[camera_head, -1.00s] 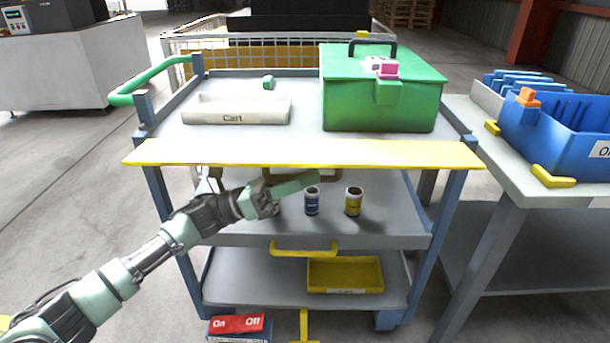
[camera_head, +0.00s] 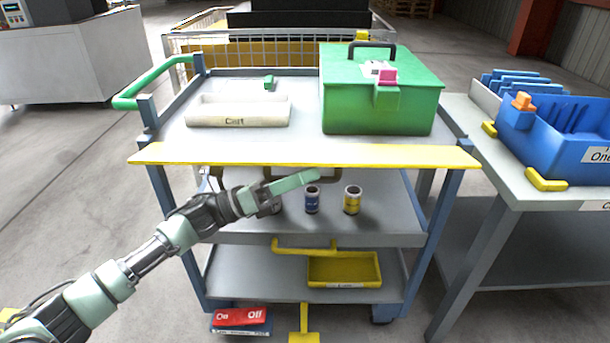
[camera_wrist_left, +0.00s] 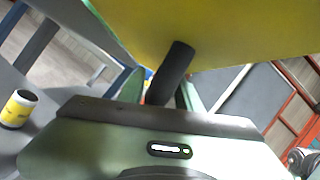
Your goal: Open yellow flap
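The yellow flap (camera_head: 305,154) is a long, flat board with a yellow front edge along the front of the cart's top. In the left wrist view a broad yellow face of it (camera_wrist_left: 225,30) fills the top, with a dark round bar (camera_wrist_left: 170,72) below it. My left gripper (camera_head: 300,184) is just below the flap's front edge, in front of the middle shelf. In its wrist view the dark bar shows beyond the palm, with green finger parts on both sides. Whether the fingers touch or clamp the bar is unclear. My right gripper is not in view.
A blue can (camera_head: 312,200) and a yellow can (camera_head: 352,200) stand on the middle shelf beside my left gripper. A green box (camera_head: 380,105) and a white tray (camera_head: 238,112) sit on the cart top. A side table (camera_head: 500,160) stands at the right.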

